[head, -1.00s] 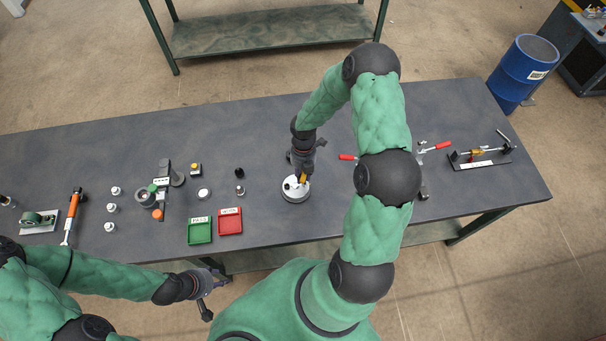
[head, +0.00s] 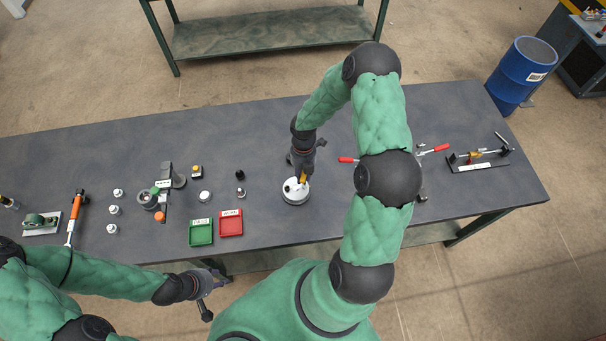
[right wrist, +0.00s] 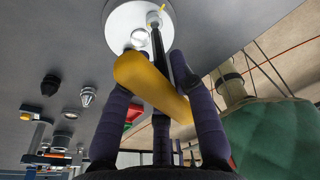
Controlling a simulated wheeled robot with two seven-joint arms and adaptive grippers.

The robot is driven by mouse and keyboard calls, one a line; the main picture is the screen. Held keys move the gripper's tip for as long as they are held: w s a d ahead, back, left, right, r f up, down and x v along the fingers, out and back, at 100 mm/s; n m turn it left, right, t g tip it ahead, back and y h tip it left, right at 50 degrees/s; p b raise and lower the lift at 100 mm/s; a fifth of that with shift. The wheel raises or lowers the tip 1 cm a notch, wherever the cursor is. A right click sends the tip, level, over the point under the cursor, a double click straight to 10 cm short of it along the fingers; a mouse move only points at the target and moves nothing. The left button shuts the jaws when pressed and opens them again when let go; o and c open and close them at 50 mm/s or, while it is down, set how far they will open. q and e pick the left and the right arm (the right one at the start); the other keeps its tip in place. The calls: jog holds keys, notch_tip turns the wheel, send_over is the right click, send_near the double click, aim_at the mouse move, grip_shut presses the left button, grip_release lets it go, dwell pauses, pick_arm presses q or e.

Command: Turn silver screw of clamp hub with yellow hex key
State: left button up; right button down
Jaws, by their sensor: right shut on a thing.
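The white round clamp hub (head: 296,196) stands on the bench below my right gripper (head: 303,173). It also shows at the top of the right wrist view (right wrist: 122,22). My right gripper (right wrist: 155,88) is shut on the yellow hex key (right wrist: 145,80), whose handle lies slanted across the fingers. A dark shaft runs from there up to the hub's face, near a small pale part at the hub. I cannot make out the silver screw or whether the tip sits in it. My left gripper (head: 212,288) is empty, its fingers apart, in front of the bench edge.
Green (head: 201,233) and red (head: 231,223) trays lie left of the hub. Small white and black parts stand further left, with an orange-handled tool (head: 76,212). A red-handled clamp (head: 437,149) and a fixture (head: 480,160) are at right. The bench behind the hub is clear.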

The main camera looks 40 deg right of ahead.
jog(key=shift+r+p, duration=1.75)
jog(key=shift+r, duration=0.6)
jog(key=shift+w+f, duration=0.1)
jog(key=shift+f, duration=0.05)
